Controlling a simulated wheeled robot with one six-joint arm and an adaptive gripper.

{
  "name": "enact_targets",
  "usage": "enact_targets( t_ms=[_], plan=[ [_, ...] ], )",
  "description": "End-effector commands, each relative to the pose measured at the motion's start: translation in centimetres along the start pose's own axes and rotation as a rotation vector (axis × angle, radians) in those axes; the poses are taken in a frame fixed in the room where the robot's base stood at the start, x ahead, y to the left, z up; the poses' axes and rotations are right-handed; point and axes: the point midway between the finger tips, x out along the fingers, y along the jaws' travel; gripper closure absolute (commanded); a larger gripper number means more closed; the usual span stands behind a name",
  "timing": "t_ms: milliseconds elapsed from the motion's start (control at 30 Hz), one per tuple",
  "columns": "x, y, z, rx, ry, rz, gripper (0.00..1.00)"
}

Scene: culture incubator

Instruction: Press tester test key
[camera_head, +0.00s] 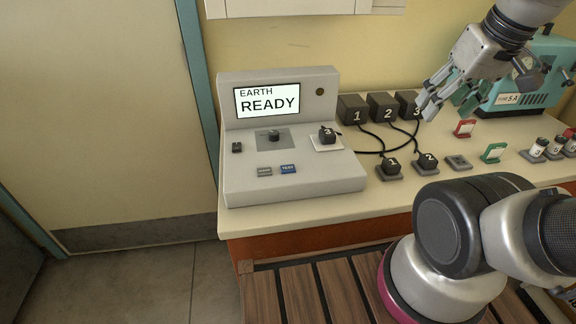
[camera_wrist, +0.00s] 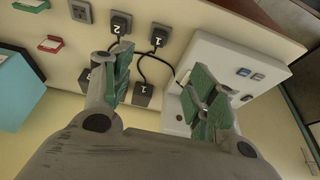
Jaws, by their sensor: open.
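The tester (camera_head: 290,140) is a light grey console at the left of the bench; its screen (camera_head: 267,100) reads "EARTH READY". The blue test key (camera_head: 288,169) sits on its front, beside a grey key (camera_head: 264,171). A plug marked 3 (camera_head: 327,137) sits on the white socket plate at its right. In the wrist view the tester (camera_wrist: 205,55) is upside down at the right, with the blue key (camera_wrist: 257,77) beside the grey one. My gripper (camera_head: 428,106) is open and empty above the back of the bench, right of the tester. Its fingers (camera_wrist: 163,85) stand apart.
Black boxes marked 1 (camera_head: 353,109), 2 (camera_head: 384,107) and 3 stand behind, with cables to plugs 1 (camera_head: 390,167) and 2 (camera_head: 427,162). Red (camera_head: 464,128) and green (camera_head: 493,152) card holders and a teal machine (camera_head: 525,85) are at right. The tester's front is clear.

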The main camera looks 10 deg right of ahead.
Motion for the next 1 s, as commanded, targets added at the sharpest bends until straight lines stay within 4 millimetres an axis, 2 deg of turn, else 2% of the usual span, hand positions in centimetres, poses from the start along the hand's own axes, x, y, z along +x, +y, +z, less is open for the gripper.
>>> enact_targets(
  t_ms=[267, 433, 567, 600, 667, 767, 900, 1000],
  plan=[
    [0.0, 0.0, 0.0, 0.000, 0.000, 0.000, 0.42],
    [0.2, -0.6, -0.2, -0.028, -0.005, -0.011, 0.73],
    [1.7, -2.8, -0.7, -0.124, -0.069, -0.044, 0.96],
    [2.3, -3.8, -1.2, -0.168, -0.096, -0.057, 1.00],
    [3.1, -5.8, -2.2, -0.243, -0.138, -0.076, 1.00],
    [4.4, -10.0, -4.0, -0.361, -0.211, -0.102, 1.00],
    [6.1, -16.5, -6.0, -0.432, -0.301, -0.106, 1.00],
    [7.2, -21.3, -6.8, -0.424, -0.351, -0.088, 1.00]
  ],
)
